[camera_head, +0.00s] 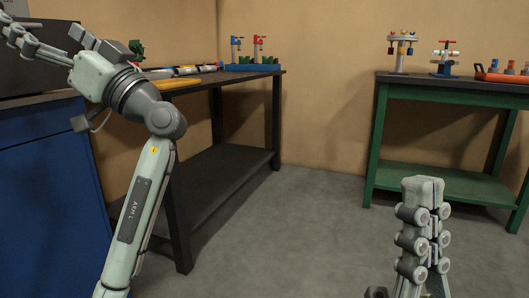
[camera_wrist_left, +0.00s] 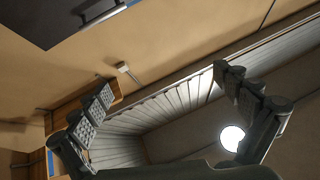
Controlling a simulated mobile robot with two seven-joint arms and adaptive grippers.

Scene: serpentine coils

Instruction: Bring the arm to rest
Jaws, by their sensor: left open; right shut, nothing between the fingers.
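My left arm (camera_head: 145,205) rises from the bottom left and bends at the elbow, with its hand turned to the left edge, above the blue cabinet. In the left wrist view my left gripper (camera_wrist_left: 162,92) is open, with its two padded fingers wide apart and nothing between them. It also shows partly at the upper left of the head view (camera_head: 18,35). My right gripper (camera_head: 423,188) points upward at the lower right of the head view. Its fingers are together and empty, in front of the floor and clear of the green bench.
A dark workbench (camera_head: 195,205) stands at left centre, bearing red and blue valve fixtures (camera_head: 250,62). A blue cabinet (camera_head: 45,185) is at the left. A green bench (camera_head: 430,92) with several fixtures stands at the right. The grey floor (camera_head: 300,230) between is clear.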

